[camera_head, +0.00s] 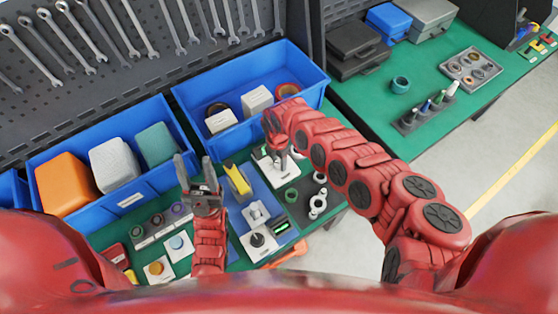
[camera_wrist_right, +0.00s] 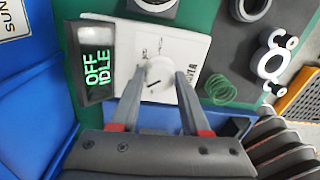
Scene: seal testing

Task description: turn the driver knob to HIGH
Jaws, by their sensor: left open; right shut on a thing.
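The driver is a white panel (camera_head: 287,176) on the green bench, in front of the right blue bin. In the right wrist view the panel (camera_wrist_right: 188,47) has a pale round knob (camera_wrist_right: 158,74) with a dark pointer mark; its printed position letters are too small to read surely. A black display (camera_wrist_right: 97,72) beside it reads "OFF IDLE" in green. My right gripper (camera_head: 278,150) is at the panel, its fingers (camera_wrist_right: 155,92) on either side of the knob, shut on it. My left gripper (camera_head: 197,172) is open and empty above the bench, left of a yellow-topped device.
Blue bins (camera_head: 130,198) with boxes line the back under a tool wall. Button boxes (camera_head: 180,243) sit at the left.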

